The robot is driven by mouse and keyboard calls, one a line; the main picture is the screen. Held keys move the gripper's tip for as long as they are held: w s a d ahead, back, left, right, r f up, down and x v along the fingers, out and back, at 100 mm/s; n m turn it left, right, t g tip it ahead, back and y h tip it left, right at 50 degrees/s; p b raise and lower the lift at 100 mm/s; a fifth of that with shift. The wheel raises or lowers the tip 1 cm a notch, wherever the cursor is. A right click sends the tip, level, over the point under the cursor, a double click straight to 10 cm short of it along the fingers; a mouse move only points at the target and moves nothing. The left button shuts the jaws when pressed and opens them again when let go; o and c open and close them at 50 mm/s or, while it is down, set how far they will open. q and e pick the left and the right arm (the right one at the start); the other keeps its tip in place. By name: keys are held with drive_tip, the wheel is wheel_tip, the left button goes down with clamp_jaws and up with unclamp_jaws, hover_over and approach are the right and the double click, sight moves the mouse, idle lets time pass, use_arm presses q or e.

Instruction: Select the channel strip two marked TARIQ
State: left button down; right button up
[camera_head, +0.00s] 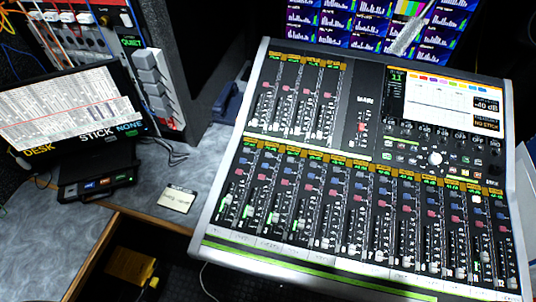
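The mixing console (353,105) fills the right half of the head view, tilted, with rows of channel strips with faders, coloured buttons and small lit displays. A white label strip (330,263) runs along its front edge between green lines. Its handwriting is too small to read, so I cannot make out the name TARIQ. The second strip from the left in the front row (248,210) has a fader and red and blue buttons. The console's screen (445,100) at upper right reads -40 dB and NO STICK. Neither of my grippers is in view.
A monitor (70,105) showing DESK, STICK and NONE stands at left on a dark box (97,182). A small card (178,198) lies on the grey desk. An open recess (125,255) lies below it. Meter screens (350,22) and a thin pale object (408,38) are behind the console.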

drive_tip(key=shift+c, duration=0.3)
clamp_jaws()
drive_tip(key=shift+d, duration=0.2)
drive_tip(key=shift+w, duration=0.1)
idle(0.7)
